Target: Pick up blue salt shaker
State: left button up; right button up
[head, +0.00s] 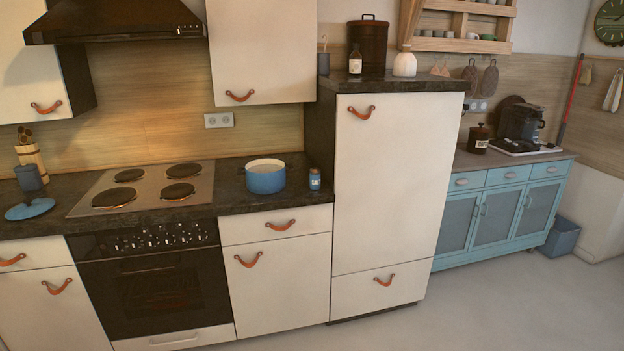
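The blue salt shaker (315,180) stands upright on the dark countertop (232,195), close to the side of the tall white cabinet. It is a small blue cylinder with a dark top and pale lettering. A blue pot (265,179) stands just to its left, with a small gap between them. Neither of my grippers shows in the head view.
A stovetop (145,188) with several burners lies left of the pot, above an oven (155,285). A blue lid (30,209) and a blue-grey canister (29,178) are at the far left. The tall cabinet (385,190) bounds the counter on the right. The floor (500,310) in front is clear.

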aim_at(315, 173)
jog(key=i, duration=0.85)
jog(key=i+j, duration=0.15)
jog(key=i, duration=0.7)
jog(key=i+z, duration=0.1)
jog(key=i, duration=0.8)
